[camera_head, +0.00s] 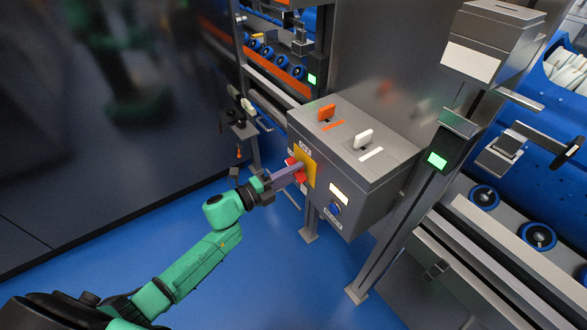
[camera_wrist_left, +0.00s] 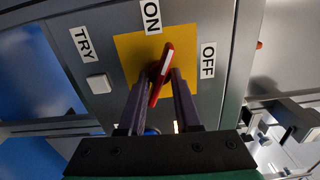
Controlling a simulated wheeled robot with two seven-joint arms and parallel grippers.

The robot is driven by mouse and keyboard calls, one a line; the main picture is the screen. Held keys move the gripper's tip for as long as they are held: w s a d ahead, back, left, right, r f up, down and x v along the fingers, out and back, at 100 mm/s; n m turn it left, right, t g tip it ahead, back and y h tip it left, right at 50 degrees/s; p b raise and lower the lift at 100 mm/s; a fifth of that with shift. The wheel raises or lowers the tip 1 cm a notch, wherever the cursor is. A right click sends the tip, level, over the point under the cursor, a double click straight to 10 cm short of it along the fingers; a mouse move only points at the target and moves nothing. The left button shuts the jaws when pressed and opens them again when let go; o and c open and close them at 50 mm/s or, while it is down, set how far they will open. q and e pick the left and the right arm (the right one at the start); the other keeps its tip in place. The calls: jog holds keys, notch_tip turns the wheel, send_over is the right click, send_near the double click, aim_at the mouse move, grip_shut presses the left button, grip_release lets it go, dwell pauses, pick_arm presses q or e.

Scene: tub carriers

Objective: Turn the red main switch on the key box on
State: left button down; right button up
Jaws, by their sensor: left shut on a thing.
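The grey key box (camera_head: 345,165) stands on legs in the middle of the head view. Its side carries a yellow plate (camera_head: 310,168) with the red main switch (camera_head: 300,177). In the left wrist view the red switch (camera_wrist_left: 161,75) is a bar with a white line, its upper end leaning slightly right. The ON label (camera_wrist_left: 152,17) is above it and the OFF label (camera_wrist_left: 208,60) to its right. The bar points between them, nearer ON. My left gripper (camera_head: 296,170) is shut on the switch, a finger on each side. My right gripper is not in view.
Orange (camera_head: 326,113) and white (camera_head: 363,139) handles stand on the box top. A blue button (camera_head: 335,208) is beside the yellow plate. A grey post with a green-lit unit (camera_head: 437,160) stands close right of the box. Blue floor (camera_head: 250,275) lies open in front.

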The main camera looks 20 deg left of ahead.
pick_arm(q)
jog(key=n+p, duration=0.1)
jog(key=n, duration=0.2)
jog(key=shift+r, duration=0.15)
jog(key=shift+n+p, duration=0.6)
jog(key=shift+n, duration=0.4)
jog(key=c, duration=0.6)
grip_release()
jog(key=shift+s+a, duration=0.1)
jog(key=v, duration=1.4)
